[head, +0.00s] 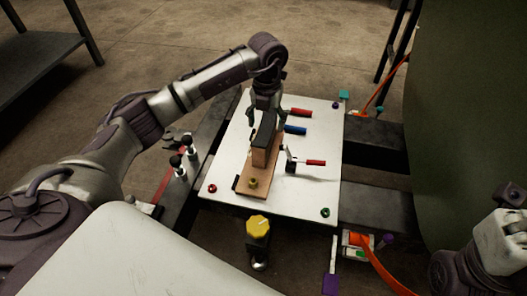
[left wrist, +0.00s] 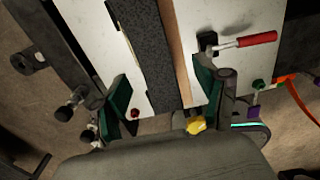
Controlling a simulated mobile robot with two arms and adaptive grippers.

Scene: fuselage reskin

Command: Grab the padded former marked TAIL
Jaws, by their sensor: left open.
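The padded former (head: 262,148) is an upright wooden piece with a dark pad along its top, standing on a wooden base (head: 257,187) on the white board. No TAIL marking is legible. My left gripper (head: 265,112) is over the far end of the former, pointing down. In the left wrist view its green-padded fingers (left wrist: 168,92) are open, one to each side of the dark pad (left wrist: 148,45), with gaps between. How low the fingertips reach beside the former is unclear. Part of my right arm shows at the lower right of the head view, its fingers not visible.
The white board (head: 225,150) carries red- and blue-handled clamps; one red-handled clamp (head: 306,162) stands just right of the former. A yellow knob (head: 257,224) sits at the near edge. A large green curved panel (head: 475,120) rises at the right.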

